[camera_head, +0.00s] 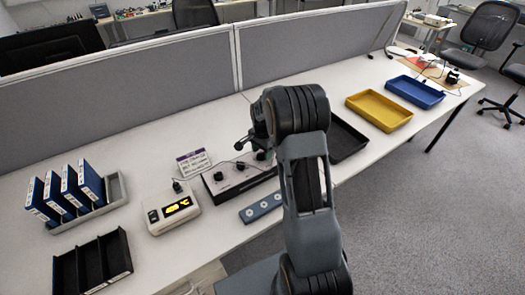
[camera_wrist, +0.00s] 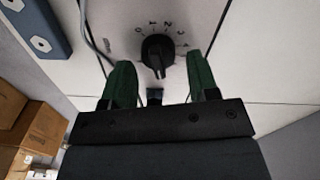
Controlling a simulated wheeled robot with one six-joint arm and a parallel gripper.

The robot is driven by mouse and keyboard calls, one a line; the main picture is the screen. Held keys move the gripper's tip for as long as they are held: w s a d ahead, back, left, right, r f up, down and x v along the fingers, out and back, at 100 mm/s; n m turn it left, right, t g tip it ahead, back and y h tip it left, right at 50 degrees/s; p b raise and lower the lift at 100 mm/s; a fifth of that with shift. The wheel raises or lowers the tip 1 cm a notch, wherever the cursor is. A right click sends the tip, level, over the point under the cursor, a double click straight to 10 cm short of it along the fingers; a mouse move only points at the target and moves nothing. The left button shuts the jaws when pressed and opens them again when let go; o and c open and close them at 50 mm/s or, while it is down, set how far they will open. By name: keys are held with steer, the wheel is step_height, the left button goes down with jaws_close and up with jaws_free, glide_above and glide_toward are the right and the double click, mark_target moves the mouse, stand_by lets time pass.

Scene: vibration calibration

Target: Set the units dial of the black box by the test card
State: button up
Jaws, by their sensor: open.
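The black box (camera_head: 228,190) stands mid-desk with a pale top and dark side, and small black knobs on top. The test card (camera_head: 193,162), white with a purple band, stands behind it; its writing is too small to read. In the wrist view a black dial (camera_wrist: 157,50) sits on the pale panel with numbers around its upper side. Its ridge runs nearly upright in the picture; I cannot tell which number it marks. My gripper (camera_wrist: 159,62) is open, its green fingers on either side of the dial with gaps. My arm hides part of the box in the head view.
A meter (camera_head: 159,226) with a lit yellow display stands left of the box. A blue-grey strip (camera_head: 262,207) lies in front. A black tray (camera_head: 347,137), yellow tray (camera_head: 379,110) and blue tray (camera_head: 415,92) stand right; blue binders (camera_head: 66,190) stand left. A cable runs beside the dial.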

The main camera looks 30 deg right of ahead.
mark_target(262, 152)
step_height(262, 152, up, 14)
stand_by(0.6)
steer(key=shift+f, duration=0.1)
